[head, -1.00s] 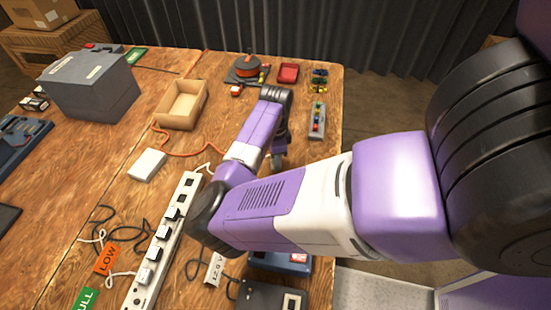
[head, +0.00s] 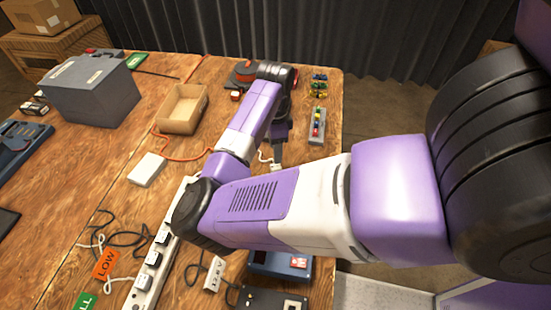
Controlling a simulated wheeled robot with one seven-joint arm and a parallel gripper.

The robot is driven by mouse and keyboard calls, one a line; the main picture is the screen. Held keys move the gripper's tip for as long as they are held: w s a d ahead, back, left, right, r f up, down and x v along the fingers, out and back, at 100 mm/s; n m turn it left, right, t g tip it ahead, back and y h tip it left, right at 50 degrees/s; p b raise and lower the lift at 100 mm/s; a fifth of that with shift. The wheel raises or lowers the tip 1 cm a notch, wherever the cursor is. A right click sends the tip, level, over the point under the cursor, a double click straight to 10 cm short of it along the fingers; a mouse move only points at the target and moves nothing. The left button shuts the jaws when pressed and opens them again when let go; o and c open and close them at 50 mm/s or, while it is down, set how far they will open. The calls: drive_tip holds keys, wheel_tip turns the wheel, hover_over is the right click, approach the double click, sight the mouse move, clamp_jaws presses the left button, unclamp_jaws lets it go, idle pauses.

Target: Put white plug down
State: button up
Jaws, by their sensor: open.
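A small white plug (head: 277,166) with a white cord lies on the wooden table, near the right side and behind my white arm section. My gripper (head: 279,152) points down just above the plug; its jaws are open. At this size I cannot make out a gap between fingers and plug. My purple and white arm hides part of the table and of the power strip.
A white power strip (head: 142,283) with several plugs stands at the front left. A white box (head: 147,169), a cardboard tray (head: 183,109), a grey battery (head: 92,88) and a grey block with coloured parts (head: 317,127) stand around. Bare table lies right of the gripper.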

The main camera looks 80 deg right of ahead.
drive_tip(key=s+d+r+n+g+h, duration=0.2)
drive_tip(key=s+d+r+n+h, duration=0.45)
drive_tip(key=d, duration=0.55)
drive_tip(key=w+d+r+n+t+h, duration=0.2)
drive_tip(key=w+r+n+t+h, duration=0.1)
drive_tip(key=r+n+h, duration=0.35)
drive_tip(key=w+a+f+n+t+y, duration=0.25)
drive_tip(key=a+n+t, duration=0.4)
drive_tip(key=a, duration=0.55)
drive_tip(key=w+a+f+n+t+y, duration=0.25)
drive_tip(key=w+a+n+t, duration=0.2)
drive_tip(key=a+n, duration=0.5)
drive_tip(key=s+a+r+t+y, duration=0.1)
drive_tip(key=s+a+y, duration=0.1)
drive_tip(key=s+a, duration=0.3)
drive_tip(key=s+a+r+n+t+y, duration=0.1)
drive_tip(key=s+a+y, duration=0.2)
drive_tip(key=a, duration=1)
drive_tip(key=s+a+r+y, duration=0.2)
drive_tip(key=s+a, duration=0.4)
drive_tip(key=a, duration=0.4)
drive_tip(key=shift+s+n+t+y, duration=0.3)
drive_tip(key=shift+s+t+y, duration=0.1)
drive_tip(key=shift+y, duration=0.1)
